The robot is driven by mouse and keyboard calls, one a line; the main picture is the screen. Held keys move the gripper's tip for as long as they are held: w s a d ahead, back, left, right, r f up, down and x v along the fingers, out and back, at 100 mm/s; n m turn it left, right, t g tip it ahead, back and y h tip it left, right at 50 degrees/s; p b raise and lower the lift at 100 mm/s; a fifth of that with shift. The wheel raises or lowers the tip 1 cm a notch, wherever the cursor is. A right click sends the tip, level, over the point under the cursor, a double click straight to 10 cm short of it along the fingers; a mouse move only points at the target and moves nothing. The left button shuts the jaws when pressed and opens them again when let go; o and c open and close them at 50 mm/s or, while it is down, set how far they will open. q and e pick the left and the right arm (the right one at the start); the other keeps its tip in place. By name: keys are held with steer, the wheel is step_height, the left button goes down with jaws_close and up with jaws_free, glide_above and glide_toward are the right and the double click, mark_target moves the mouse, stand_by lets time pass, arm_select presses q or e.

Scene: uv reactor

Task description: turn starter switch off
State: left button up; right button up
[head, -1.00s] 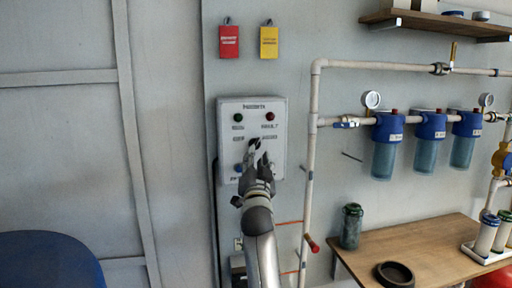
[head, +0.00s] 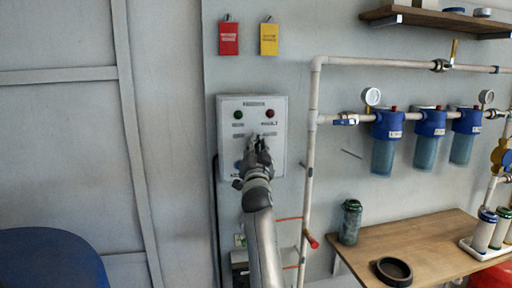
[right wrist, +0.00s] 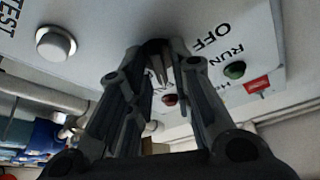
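The starter control box (head: 227,105) hangs on the wall in the head view, with a green lamp (head: 238,114) and a red lamp (head: 269,113) at its top. My right gripper (head: 254,141) is at the middle of its face and covers the starter switch there. In the right wrist view, the dark switch knob (right wrist: 157,47) shows between the two fingertips, close to the OFF label (right wrist: 209,35). Whether the fingers press on the knob cannot be told. My left gripper is not in view.
A silver TEST button (right wrist: 55,43) sits on the panel beside my right gripper. A white pipe (head: 311,160) runs vertically right of the box. Blue filters (head: 387,130) and a wooden table (head: 440,250) stand further right.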

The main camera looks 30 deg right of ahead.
steer(key=shift+r, duration=0.1)
jaws_close()
steer(key=shift+s+r+n, duration=0.1)
steer(key=shift+n, duration=0.4)
steer(key=n+t+y+p, duration=0.1)
steer(key=n, duration=0.1)
steer(key=n+y+p, duration=0.1)
steer(key=n+p, duration=0.1)
steer(key=n, duration=0.1)
steer(key=shift+d+r+n+t+y, duration=0.2)
steer(key=shift+n+t+y, duration=0.1)
steer(key=shift+t, duration=0.1)
steer(key=shift+d+n+t+y+p, duration=0.1)
steer(key=shift+n+y+p, duration=0.85)
steer(key=shift+n, duration=0.8)
steer(key=shift+n+t+y+p, duration=0.1)
steer(key=shift+n+y+p, duration=0.9)
steer(key=shift+n, duration=0.8)
steer(key=shift+d+n+t+y+p, duration=0.1)
steer(key=shift+n+y+p, duration=0.85)
steer(key=shift+n, duration=0.8)
